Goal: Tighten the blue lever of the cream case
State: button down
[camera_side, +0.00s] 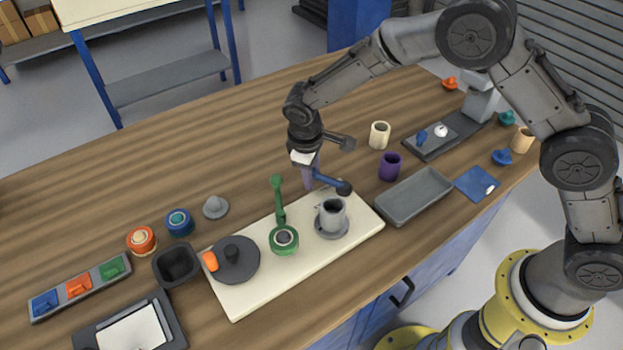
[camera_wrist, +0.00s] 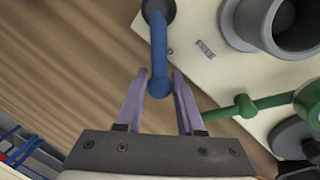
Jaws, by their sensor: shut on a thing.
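The cream case (camera_side: 362,222) lies flat on the wooden bench; part of it also shows in the wrist view (camera_wrist: 203,28). The blue lever (camera_side: 328,180) is at its far right side, with a dark round pivot end. In the wrist view, the blue lever (camera_wrist: 159,50) reaches from the top edge down between the fingers. My gripper (camera_side: 310,182) has its purple fingers on either side of the lever's free end, shut on it. Any contact is hard to see in the wrist view (camera_wrist: 158,80).
On the case stand a green lever (camera_side: 280,205), a grey cup-like part (camera_side: 333,218) and a dark disc (camera_side: 240,265) with an orange tab. A grey tray (camera_side: 415,195) and purple cup (camera_side: 390,167) stand to the right. The bench behind the case is mostly clear.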

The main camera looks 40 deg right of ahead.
jog(key=m, duration=0.1)
jog(key=w+d+m, duration=0.1)
jog(key=m, duration=0.1)
jog(key=d+m, duration=0.1)
jog(key=shift+w+d+r+m+g, duration=0.1)
jog(key=shift+w+d+m+g, duration=0.2)
jog(key=shift+w+g, duration=0.1)
jog(key=shift+w+d+m+g, duration=0.15)
jog(key=shift+d+m, duration=0.45)
jog(key=shift+m, duration=0.35)
jog(key=shift+w+d+m+g, duration=0.15)
jog(key=shift+d+m, duration=0.4)
jog(key=shift+m, duration=0.4)
jog(key=c, duration=0.5)
grip_release()
jog(key=shift+s, duration=0.1)
jog(key=shift+c, duration=0.2)
notch_tip(320, 180, up, 14)
jog(key=a, duration=0.2)
jog(key=shift+w+a+f, duration=0.2)
jog(key=shift+a+f, duration=0.05)
jog(key=shift+a, duration=0.05)
